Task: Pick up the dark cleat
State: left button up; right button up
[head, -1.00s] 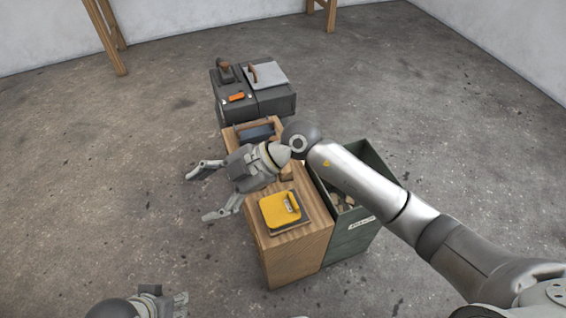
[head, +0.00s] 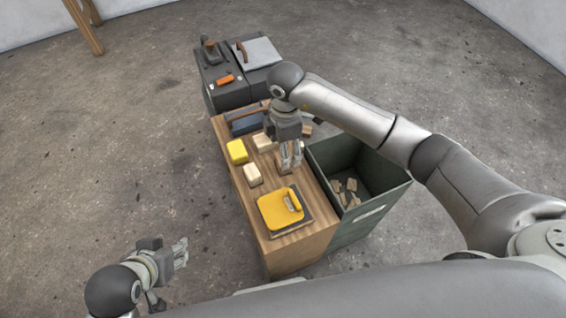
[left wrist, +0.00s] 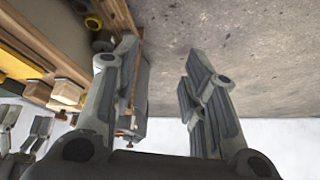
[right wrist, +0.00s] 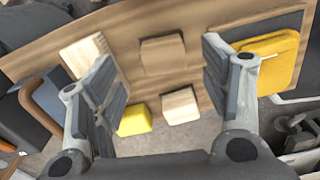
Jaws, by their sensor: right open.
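The dark cleat (right wrist: 163,56) is a brown block, darker than the pale ones. It lies on the wooden top between the fingers of my right gripper (right wrist: 158,62) in the right wrist view, apart from both. In the head view my right gripper (head: 290,166) points down over the wooden top and hides the cleat. It is open and empty. My left gripper (head: 181,252) is low over the floor at the left, away from the bench. Its fingers stand apart and empty in the left wrist view (left wrist: 158,62).
Pale blocks (head: 252,174) (head: 264,142) and a yellow block (head: 237,151) lie near the right gripper. A yellow sander-like tool (head: 280,208) sits at the front of the wooden top (head: 290,243). A green bin (head: 378,208) with scraps stands right; a dark case (head: 228,97) stands behind.

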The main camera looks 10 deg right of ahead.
jog(key=f, duration=0.1)
jog(key=f+b, duration=0.1)
jog(key=f, duration=0.3)
jog(key=shift+s+a+b, duration=0.2)
jog(key=shift+a+b, duration=0.1)
jog(key=shift+b, duration=0.1)
jog(key=shift+f, duration=0.2)
pick_arm(q)
jog(key=w+d+r+t+h, duration=0.1)
jog(key=w+d+r+t, duration=0.1)
jog(key=w+r+t, duration=0.3)
jog(key=w, duration=0.3)
jog(key=shift+d, duration=0.4)
pick_arm(e)
jog(key=c, duration=1.1)
pick_arm(q)
jog(key=shift+f, duration=0.1)
pick_arm(e)
jog(key=shift+r, duration=0.15)
